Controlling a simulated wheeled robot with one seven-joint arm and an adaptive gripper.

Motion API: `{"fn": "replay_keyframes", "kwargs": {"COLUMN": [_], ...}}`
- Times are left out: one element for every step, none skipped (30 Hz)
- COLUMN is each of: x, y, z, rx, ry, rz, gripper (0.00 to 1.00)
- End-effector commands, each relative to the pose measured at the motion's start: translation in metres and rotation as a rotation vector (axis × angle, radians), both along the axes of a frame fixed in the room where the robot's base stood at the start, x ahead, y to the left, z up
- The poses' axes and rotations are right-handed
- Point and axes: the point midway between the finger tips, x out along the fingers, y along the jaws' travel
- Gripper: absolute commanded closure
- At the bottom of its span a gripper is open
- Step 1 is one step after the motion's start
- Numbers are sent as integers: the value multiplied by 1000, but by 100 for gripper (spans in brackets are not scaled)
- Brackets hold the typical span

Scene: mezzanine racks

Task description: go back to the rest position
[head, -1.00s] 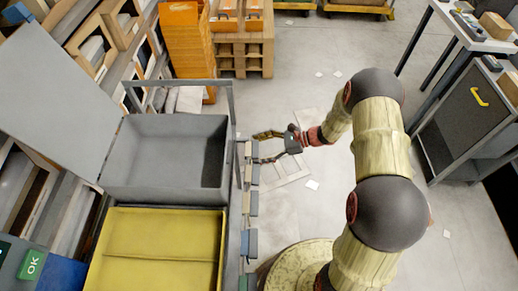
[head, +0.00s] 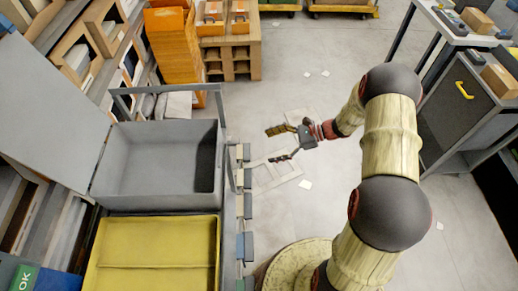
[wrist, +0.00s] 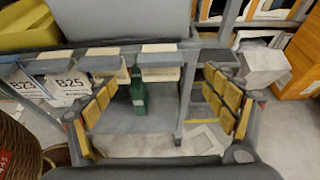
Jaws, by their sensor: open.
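My gripper (head: 273,145) is open and empty, held in the air just right of the cart's edge in the head view. Its dark fingers are spread apart and point left toward the cart. In the wrist view the fingers with yellow pads stand at the left and right, with my gripper also showing there (wrist: 160,112). A gap lies between them with nothing gripped. A green bottle (wrist: 138,92) shows beyond that gap, apart from the pads.
A grey open bin (head: 160,160) and a yellow bin (head: 150,255) sit at left. Tags (wrist: 70,82) line the cart's edge. The floor between is mostly clear.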

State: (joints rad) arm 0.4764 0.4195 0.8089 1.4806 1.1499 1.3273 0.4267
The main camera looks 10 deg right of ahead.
Motion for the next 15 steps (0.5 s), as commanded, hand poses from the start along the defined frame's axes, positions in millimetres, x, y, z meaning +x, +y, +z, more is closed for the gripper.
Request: {"fn": "replay_keyframes", "kwargs": {"x": [-1, -2, -2, -3, -3, -4, -5, -5, -6, -6, -6, -6, -6, -6, -6], "y": [-8, -12, -17, -19, -22, -24, -25, -26, -27, -28, -28, -28, -28, -28, -28], "z": [3, 5, 7, 8, 9, 10, 10, 11, 11, 12, 12, 12, 12, 12, 12], "rx": [0, 0, -1, -1, 0, 0, 0, 0, 0, 0, 0, 0, 0, 0, 0], "ry": [-1, -1, -1, -1, 0, 1, 1, 1, 1, 1, 1, 1, 1, 1, 0], "rz": [-3, -2, -2, -3, -2, -1, 0, 0, 1, 1, 1, 1, 1, 1, 1], "gripper": [15, 15, 15, 15, 15, 15, 15, 15, 15, 15, 15, 15, 15, 15, 15]}}
